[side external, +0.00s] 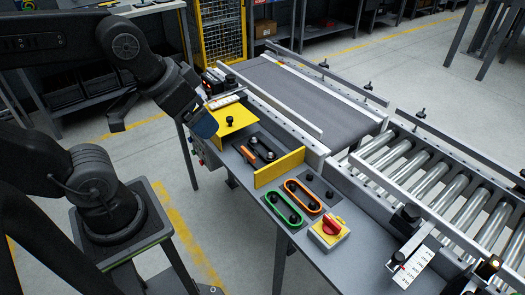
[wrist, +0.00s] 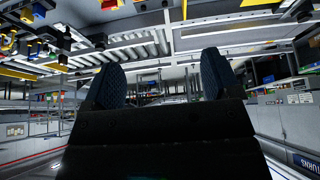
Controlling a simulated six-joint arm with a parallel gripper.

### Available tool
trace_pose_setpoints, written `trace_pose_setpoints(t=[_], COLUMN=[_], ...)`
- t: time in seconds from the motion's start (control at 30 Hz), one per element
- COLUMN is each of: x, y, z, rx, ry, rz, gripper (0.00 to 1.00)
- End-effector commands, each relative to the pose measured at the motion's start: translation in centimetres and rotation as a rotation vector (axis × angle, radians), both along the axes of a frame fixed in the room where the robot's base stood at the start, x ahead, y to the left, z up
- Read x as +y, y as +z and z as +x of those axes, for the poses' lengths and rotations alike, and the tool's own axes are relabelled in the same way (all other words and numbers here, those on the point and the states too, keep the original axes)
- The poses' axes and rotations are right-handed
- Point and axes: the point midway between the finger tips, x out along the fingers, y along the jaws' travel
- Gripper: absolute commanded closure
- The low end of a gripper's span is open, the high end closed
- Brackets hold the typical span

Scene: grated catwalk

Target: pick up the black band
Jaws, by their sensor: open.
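My gripper (side external: 203,122) is in the air at the left edge of the bench, beside the raised yellow plate. In the wrist view its two dark blue fingers (wrist: 161,80) stand wide apart with nothing between them. A dark loop that looks like the black band (side external: 262,149) lies around two round posts in the recess behind the upright yellow plate; its outline is hard to make out against the dark surface. My gripper is apart from it, to its upper left. I cannot pick out the band in the wrist view.
A green band (side external: 284,209) and an orange band (side external: 303,195) lie around posts near the bench front. A red knob on a yellow box (side external: 329,231) stands beside them. The upright yellow plate (side external: 279,167) borders the recess. The conveyor (side external: 300,88) and rollers (side external: 435,180) lie behind.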

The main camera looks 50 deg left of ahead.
Motion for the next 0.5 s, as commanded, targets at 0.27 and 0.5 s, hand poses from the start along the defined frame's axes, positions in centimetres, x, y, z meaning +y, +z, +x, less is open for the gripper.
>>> trace_pose_setpoints(t=[0.27,0.5], x=[0.9,4.0], y=[0.6,-0.2], z=[3.4,11.5], rx=[0.052,0.153], ry=[0.138,0.468], rz=[-0.050,-0.158], gripper=[0.17,0.17])
